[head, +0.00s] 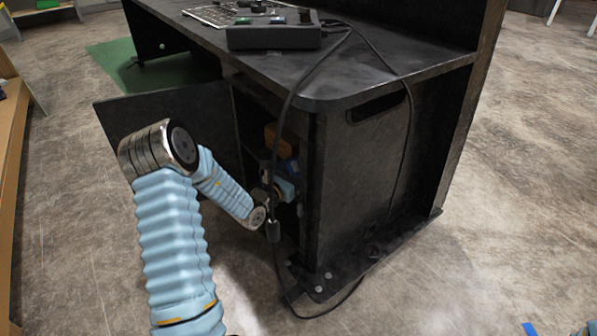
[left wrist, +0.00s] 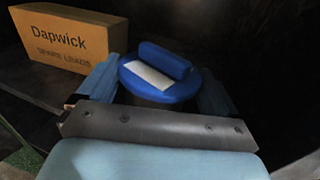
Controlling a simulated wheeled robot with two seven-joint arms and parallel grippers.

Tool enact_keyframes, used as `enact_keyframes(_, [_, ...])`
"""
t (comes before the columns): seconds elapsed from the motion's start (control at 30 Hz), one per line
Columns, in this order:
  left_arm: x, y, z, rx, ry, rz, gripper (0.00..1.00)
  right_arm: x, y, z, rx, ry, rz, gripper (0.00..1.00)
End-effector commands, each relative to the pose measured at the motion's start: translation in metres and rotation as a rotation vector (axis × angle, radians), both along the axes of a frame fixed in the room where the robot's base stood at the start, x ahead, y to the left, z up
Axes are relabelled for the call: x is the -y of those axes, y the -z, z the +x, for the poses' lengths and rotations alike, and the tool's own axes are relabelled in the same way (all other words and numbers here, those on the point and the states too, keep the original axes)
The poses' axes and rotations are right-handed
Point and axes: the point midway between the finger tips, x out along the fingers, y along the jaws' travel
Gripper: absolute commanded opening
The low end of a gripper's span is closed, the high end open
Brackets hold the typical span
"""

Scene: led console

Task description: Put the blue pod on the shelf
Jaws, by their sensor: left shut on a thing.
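The blue pod (left wrist: 158,88), a round blue body with a raised bar and a white label, is between the two fingers of my left gripper (left wrist: 158,85) in the left wrist view. The gripper is shut on it. In the head view my left gripper (head: 284,182) is inside the open cabinet under the desk, partly hidden by the side panel and a hanging cable. The dark shelf (left wrist: 28,82) shows at the left of the left wrist view. I cannot tell whether the pod touches the shelf.
An orange-brown box (left wrist: 65,38) marked "Dapwick spare leads" stands left of the pod. The cabinet door (head: 190,118) is swung open. A black cable (head: 290,100) hangs in front of the opening. A black console (head: 273,36) sits on the desk top.

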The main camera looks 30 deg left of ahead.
Motion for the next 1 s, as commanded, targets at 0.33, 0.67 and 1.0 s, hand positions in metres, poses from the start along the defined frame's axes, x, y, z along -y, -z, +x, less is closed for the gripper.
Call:
enact_keyframes(0.33, [0.000, 0.002, 0.000, 0.000, 0.000, 0.000, 1.00, 0.000, 0.001, 0.000, 0.000, 0.000, 0.000, 0.39])
enact_keyframes(0.67, [-0.006, -0.001, -0.041, -0.003, -0.003, -0.001, 1.00, 0.000, -0.006, 0.000, -0.001, 0.000, 0.000, 0.39])
enact_keyframes(1.0, [-0.013, -0.001, -0.109, -0.002, -0.002, 0.000, 1.00, 0.000, -0.011, -0.001, -0.002, -0.002, 0.000, 0.39])
